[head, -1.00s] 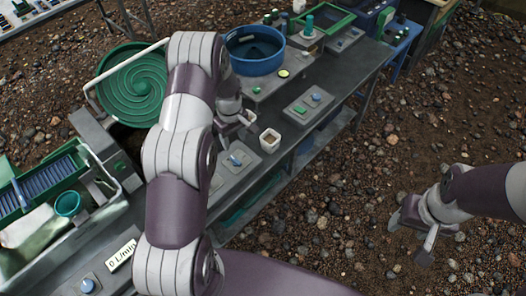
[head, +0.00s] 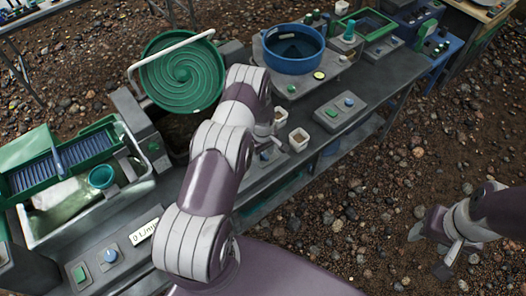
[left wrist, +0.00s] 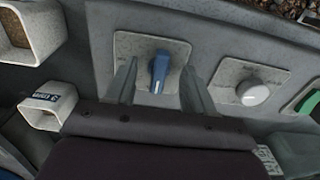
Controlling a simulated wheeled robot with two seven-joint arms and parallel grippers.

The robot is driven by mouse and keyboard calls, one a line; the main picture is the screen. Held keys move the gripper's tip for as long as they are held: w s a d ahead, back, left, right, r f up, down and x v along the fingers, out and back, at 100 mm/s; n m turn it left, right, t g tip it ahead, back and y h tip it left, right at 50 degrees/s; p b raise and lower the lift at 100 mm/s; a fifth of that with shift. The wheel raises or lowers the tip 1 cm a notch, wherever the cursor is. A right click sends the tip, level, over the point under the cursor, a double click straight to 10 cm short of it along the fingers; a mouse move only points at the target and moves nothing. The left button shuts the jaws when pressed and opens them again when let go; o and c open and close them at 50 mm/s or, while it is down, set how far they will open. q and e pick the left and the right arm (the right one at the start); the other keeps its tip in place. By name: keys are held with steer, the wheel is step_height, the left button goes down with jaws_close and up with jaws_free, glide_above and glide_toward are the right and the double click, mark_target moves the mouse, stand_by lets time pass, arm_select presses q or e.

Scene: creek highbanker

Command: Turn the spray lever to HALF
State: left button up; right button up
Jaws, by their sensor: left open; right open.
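A blue lever (left wrist: 159,72) stands on a pale square plate (left wrist: 130,45) in the left wrist view; I take it to be the spray lever, though no HALF mark is readable. My left gripper (left wrist: 160,85) is open, with one finger on each side of the lever; whether they touch it I cannot tell. In the head view my left gripper (head: 268,146) is low over the grey bench, and it and the arm hide most of the lever. My right gripper (head: 447,245) is open and empty above the gravel at the right.
A white knob (left wrist: 255,92) sits right of the lever. Pale cups (head: 299,138) stand close to the left gripper. A blue pan (head: 293,48), a green spiral wheel (head: 183,72), a knob panel (head: 340,111) and a "0 L/min" display (head: 145,231) are around. Gravel at right is open.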

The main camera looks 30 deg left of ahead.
arm_select(q)
steer(key=shift+w, duration=0.1)
steer(key=shift+c, duration=0.3)
jaws_close()
